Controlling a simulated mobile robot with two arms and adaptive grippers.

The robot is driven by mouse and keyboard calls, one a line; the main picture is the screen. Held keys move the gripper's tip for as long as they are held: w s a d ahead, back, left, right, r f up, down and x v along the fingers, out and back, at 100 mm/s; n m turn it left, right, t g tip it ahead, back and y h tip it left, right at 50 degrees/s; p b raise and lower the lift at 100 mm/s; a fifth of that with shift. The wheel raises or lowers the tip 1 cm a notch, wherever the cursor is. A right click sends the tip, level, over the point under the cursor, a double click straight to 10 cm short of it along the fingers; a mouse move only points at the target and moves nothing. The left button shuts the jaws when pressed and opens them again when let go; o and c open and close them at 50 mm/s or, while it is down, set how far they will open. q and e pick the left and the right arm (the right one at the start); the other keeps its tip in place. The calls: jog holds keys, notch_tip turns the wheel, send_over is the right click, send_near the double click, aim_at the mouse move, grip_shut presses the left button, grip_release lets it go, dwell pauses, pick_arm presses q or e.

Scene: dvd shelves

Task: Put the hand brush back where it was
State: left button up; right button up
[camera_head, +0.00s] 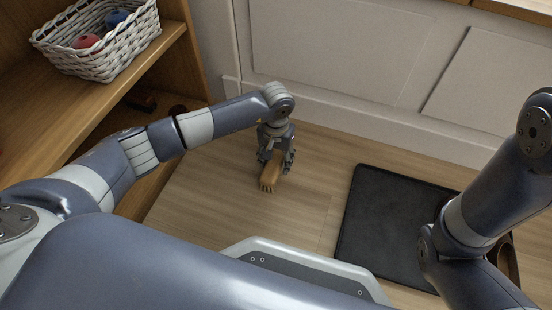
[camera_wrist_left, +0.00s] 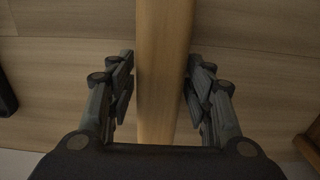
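The hand brush (camera_head: 268,180) is a light wooden piece low over the floor, below my left gripper (camera_head: 275,158). In the left wrist view, the brush's wooden body (camera_wrist_left: 162,70) runs up the middle of the picture. I cannot tell whether the brush touches the floor. My right arm comes in at the right edge, but its gripper is out of view.
A black mat (camera_head: 385,225) lies on the wooden floor to the right. A wooden shelf (camera_head: 160,45) at the left holds a white wicker basket (camera_head: 105,62) with a red and a blue ball. Pale panels (camera_head: 340,50) close off the back. Bare floor surrounds the brush.

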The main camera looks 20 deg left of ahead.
aim_at(276, 158)
dwell(0.3)
pick_arm(q)
notch_tip(276, 158, up, 12)
jog(key=p, duration=0.9)
jog(key=shift+r, duration=0.2)
